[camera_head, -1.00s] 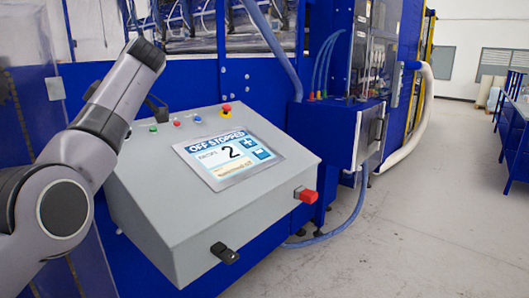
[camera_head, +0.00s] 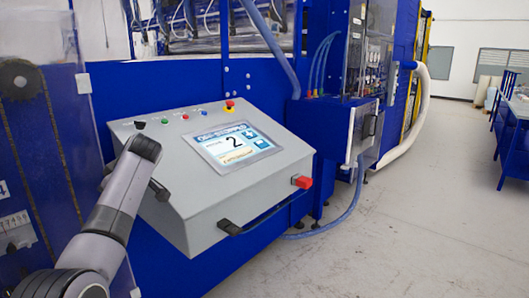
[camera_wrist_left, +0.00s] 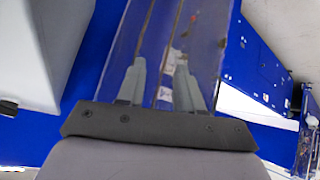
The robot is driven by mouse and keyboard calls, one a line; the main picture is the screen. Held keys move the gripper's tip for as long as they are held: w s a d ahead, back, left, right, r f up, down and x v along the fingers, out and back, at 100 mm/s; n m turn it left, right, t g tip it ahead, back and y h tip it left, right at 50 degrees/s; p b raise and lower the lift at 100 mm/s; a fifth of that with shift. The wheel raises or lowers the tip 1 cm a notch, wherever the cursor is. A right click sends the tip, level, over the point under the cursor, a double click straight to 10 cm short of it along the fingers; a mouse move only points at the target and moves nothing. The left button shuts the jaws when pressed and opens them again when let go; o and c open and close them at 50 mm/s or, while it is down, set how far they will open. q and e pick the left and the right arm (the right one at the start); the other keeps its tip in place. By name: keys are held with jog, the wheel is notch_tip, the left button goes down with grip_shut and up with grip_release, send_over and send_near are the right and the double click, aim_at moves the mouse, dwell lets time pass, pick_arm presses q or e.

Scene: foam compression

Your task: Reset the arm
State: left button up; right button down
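My left arm (camera_head: 121,200) comes in from the lower left of the head view, in front of the left end of a grey control box. Its fingers cannot be made out there. In the left wrist view my left gripper (camera_wrist_left: 162,88) has its two grey fingers apart, with nothing held between them. A clear panel and blue machine frame lie behind the fingers. My right gripper is in neither view.
Blue machinery (camera_head: 170,88) stands behind and at left. Open grey floor (camera_head: 410,235) lies to the right.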

pick_arm(q)
notch_tip(320, 180, down, 16)
jog(key=s+m+t+h, duration=0.1)
jog(key=s+m+t, duration=0.1)
jog(key=m, duration=0.3)
jog(key=s+d+f+m+t+h, duration=0.1)
jog(key=s+d+f+m, duration=0.15)
jog(key=s+f, duration=0.35)
jog(key=s+d+f+m+t+h, duration=0.1)
jog(key=s+f+m+h, duration=0.15)
jog(key=f, duration=0.55)
jog(key=s+d+f+m+t+h, duration=0.1)
jog(key=s+d+m+h, duration=0.2)
jog(key=s, duration=1)
jog(key=s+d+f+m+t+h, duration=0.1)
jog(key=s+d+f+m+h, duration=0.1)
jog(key=s+d, duration=0.7)
jog(key=s+m+h, duration=0.1)
jog(key=s+m, duration=0.1)
jog(key=s, duration=0.2)
jog(key=shift+s+f+m+t, duration=0.15)
jog(key=shift+f+m+t, duration=0.15)
jog(key=shift+t, duration=0.1)
